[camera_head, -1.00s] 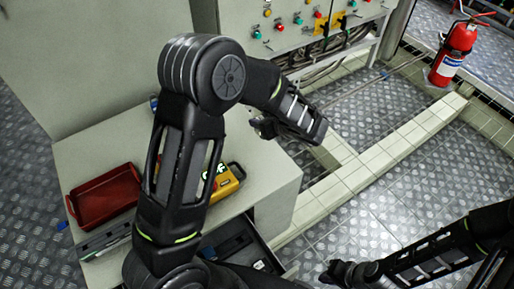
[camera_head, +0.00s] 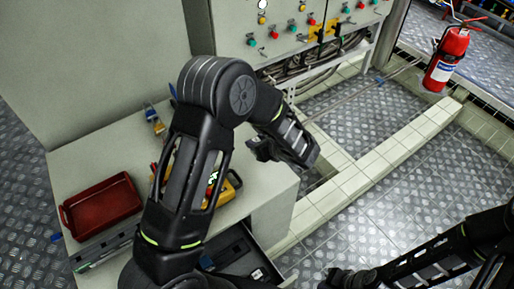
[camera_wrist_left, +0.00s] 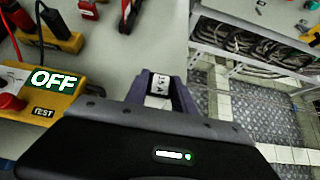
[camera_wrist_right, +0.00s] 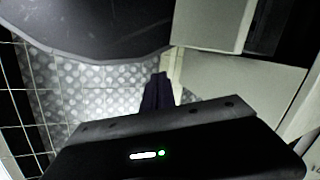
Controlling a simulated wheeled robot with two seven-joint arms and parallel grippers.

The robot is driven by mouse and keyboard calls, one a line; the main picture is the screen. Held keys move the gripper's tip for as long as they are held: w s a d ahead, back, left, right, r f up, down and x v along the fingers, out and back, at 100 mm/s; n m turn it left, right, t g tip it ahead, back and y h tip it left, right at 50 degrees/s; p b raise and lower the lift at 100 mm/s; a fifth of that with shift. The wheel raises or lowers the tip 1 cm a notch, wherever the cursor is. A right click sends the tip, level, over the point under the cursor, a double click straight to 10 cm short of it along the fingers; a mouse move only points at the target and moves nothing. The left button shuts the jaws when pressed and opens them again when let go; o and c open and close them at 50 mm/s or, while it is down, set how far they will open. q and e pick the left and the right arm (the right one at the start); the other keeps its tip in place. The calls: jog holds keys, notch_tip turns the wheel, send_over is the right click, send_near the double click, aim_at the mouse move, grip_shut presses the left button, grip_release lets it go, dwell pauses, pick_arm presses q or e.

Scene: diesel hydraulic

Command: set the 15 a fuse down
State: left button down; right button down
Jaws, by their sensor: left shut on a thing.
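The 15 A fuse (camera_wrist_left: 160,86) is a small light block with a black label, gripped between the purple fingertips of my left gripper (camera_wrist_left: 162,92) in the left wrist view. In the head view my left gripper (camera_head: 262,151) is over the right part of the grey bench top (camera_head: 262,183); the fuse is too small to make out there. I cannot tell its height above the bench. My right gripper (camera_wrist_right: 158,88) has its fingers together and empty in the right wrist view. In the head view it is low at the bottom (camera_head: 335,278), away from the bench.
A red tray (camera_head: 101,206) sits at the bench's left. A yellow tester marked OFF (camera_wrist_left: 45,92) is left of my left gripper, partly hidden by my arm in the head view. An open drawer (camera_head: 236,250) juts out in front. A control cabinet (camera_head: 285,30) stands behind.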

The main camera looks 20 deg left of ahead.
pick_arm(q)
jog(key=shift+f, duration=1.6)
jog(key=shift+f+b, duration=0.2)
jog(key=shift+b, duration=0.2)
jog(key=c, duration=1.1)
grip_release()
jog(key=shift+o, duration=0.2)
jog(key=shift+r, duration=0.15)
jog(key=shift+d+r, duration=0.1)
jog(key=shift+r, duration=0.05)
jog(key=p+v, duration=0.1)
jog(key=v, duration=1)
jog(key=shift+s+d+r+p, duration=0.2)
jog(key=shift+d+p, duration=0.1)
jog(key=shift+p, duration=0.05)
